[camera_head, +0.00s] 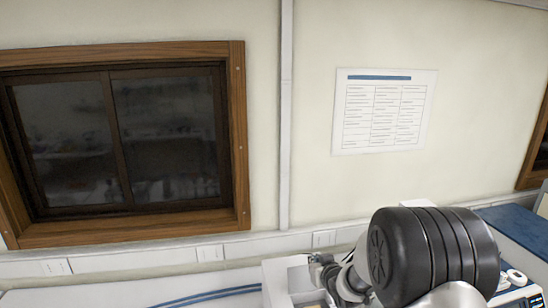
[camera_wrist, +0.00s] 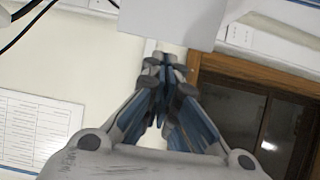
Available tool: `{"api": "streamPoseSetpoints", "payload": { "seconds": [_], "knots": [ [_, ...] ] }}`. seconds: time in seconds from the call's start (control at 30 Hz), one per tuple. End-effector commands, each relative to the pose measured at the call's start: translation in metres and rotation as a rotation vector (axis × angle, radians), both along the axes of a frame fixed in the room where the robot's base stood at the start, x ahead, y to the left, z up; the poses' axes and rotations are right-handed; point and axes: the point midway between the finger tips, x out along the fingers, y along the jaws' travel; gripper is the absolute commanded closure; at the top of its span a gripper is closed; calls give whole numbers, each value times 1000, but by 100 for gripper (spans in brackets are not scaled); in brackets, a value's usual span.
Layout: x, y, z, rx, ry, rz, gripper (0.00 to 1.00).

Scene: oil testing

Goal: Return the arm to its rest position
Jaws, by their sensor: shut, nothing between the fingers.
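My gripper (camera_wrist: 163,68) shows in the wrist view with its grey-and-blue fingers drawn together at the tips. It is shut and holds nothing. Behind the fingertips are a pale wall, a white panel edge and part of a wooden window frame (camera_wrist: 250,72). In the head view, thick black and white links of my arm fill the lower right. I cannot clearly make out the gripper's fingers there.
A wood-framed dark window (camera_head: 125,140) is on the left of the wall, with a printed sheet (camera_head: 384,110) right of it. A blue-topped surface (camera_head: 515,232) and a device with a panel (camera_head: 520,298) lie at the right edge. Black cables (camera_wrist: 30,15) hang in the wrist view.

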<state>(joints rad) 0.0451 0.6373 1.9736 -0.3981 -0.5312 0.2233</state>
Motion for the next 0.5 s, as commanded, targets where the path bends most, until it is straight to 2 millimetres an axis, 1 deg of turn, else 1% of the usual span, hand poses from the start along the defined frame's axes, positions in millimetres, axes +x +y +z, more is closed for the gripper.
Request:
{"api": "streamPoseSetpoints", "payload": {
  "seconds": [0.07,0.17,0.27,0.3,0.37,0.4,0.47,0.5],
  "knots": [
    [-7,-5,3,-17,12,-17,100],
    [-29,-14,10,-47,53,-57,100],
    [-65,-25,14,-78,113,-101,100],
    [-81,-29,15,-87,139,-119,100],
    [-107,-34,15,-97,179,-142,100],
    [-126,-36,14,-103,205,-156,100],
    [-156,-39,10,-107,247,-176,100],
    [-176,-40,7,-109,275,-186,100]
  ]
}}
